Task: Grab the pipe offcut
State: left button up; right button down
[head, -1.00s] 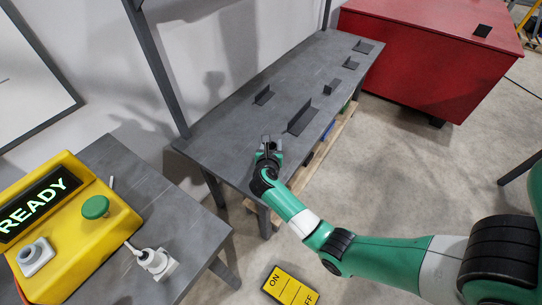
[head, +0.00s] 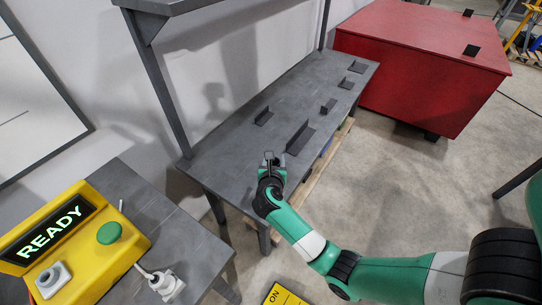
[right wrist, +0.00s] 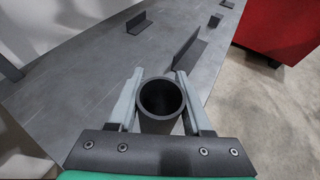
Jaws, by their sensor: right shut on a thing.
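The pipe offcut (right wrist: 161,122) is a short dark grey tube, seen in the right wrist view with its open round end facing the camera. My right gripper (right wrist: 161,95) has a finger on each side of the pipe and is shut on it. In the head view my right gripper (head: 271,160) is over the near end of the long grey table (head: 225,150); the pipe is hard to make out there. Whether the pipe touches the table I cannot tell. My left gripper is not in view.
Several dark angle brackets (head: 300,138) stand on the table beyond the gripper. A red cabinet (head: 420,75) is past the far end. At left, a yellow READY box (head: 75,245) with a green button and a white plug (head: 165,284) sit on another grey table.

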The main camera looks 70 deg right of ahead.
pick_arm(q)
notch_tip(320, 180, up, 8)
jog(key=p, duration=0.5)
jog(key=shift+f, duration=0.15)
pick_arm(e)
jog(key=s+a+r, duration=0.6)
jog(key=s+a, duration=0.1)
jog(key=s, duration=0.1)
jog(key=shift+s+a+r, duration=0.25)
jog(key=shift+s+r, duration=0.05)
jog(key=shift+r, duration=0.05)
